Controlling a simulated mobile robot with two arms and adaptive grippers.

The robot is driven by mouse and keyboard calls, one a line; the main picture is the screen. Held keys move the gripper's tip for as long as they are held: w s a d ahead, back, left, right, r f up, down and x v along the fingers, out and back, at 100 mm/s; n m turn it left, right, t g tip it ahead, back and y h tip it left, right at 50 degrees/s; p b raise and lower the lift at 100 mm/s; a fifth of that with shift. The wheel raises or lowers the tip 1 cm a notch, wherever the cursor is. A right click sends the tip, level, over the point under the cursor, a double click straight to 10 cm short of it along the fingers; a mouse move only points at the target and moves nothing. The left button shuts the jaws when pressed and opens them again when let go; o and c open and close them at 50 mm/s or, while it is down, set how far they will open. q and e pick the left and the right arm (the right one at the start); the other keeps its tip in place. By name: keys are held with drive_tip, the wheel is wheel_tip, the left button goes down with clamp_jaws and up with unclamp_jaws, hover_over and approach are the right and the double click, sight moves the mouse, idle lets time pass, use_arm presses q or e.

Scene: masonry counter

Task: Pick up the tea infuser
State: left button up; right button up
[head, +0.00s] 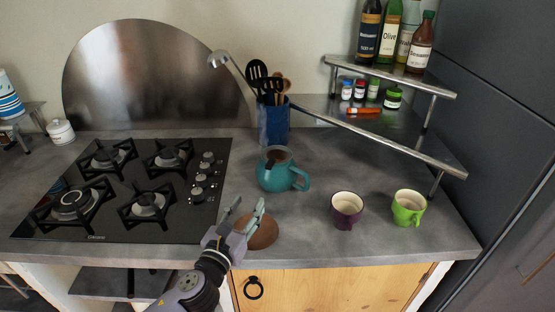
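A teal teapot (275,178) stands on the counter with its handle to the right. Its top is open and brownish inside. A dark piece (268,158) shows at its mouth; it may be the tea infuser, but it is too small to be sure. A brown rounded piece (262,235), perhaps the teapot's lid, lies near the counter's front edge, partly hidden by my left gripper (248,204). That gripper is open and its fingers look empty, in front of the teapot and apart from it in the picture. My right gripper is not in view.
A black gas hob (125,228) lies to the left. A purple cup (346,210) and a green cup (409,207) stand to the right. A blue utensil holder (274,124) is behind the teapot. A metal corner shelf (385,72) holds bottles and jars.

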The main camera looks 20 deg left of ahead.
use_arm(q)
drive_tip(key=w, duration=0.3)
drive_tip(key=w+p, duration=0.1)
drive_tip(key=w, duration=0.1)
drive_tip(key=shift+w+d+r, duration=0.2)
drive_tip(key=shift+w+r, duration=0.05)
drive_tip(key=shift+r, duration=0.05)
drive_tip(key=w+p, duration=0.1)
drive_tip(key=w, duration=0.7)
drive_tip(key=shift+w+d, duration=0.25)
drive_tip(key=shift+d, duration=0.05)
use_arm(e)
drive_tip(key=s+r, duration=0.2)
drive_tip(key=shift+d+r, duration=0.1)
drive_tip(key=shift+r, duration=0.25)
use_arm(q)
drive_tip(key=shift+c, duration=0.5)
clamp_jaws()
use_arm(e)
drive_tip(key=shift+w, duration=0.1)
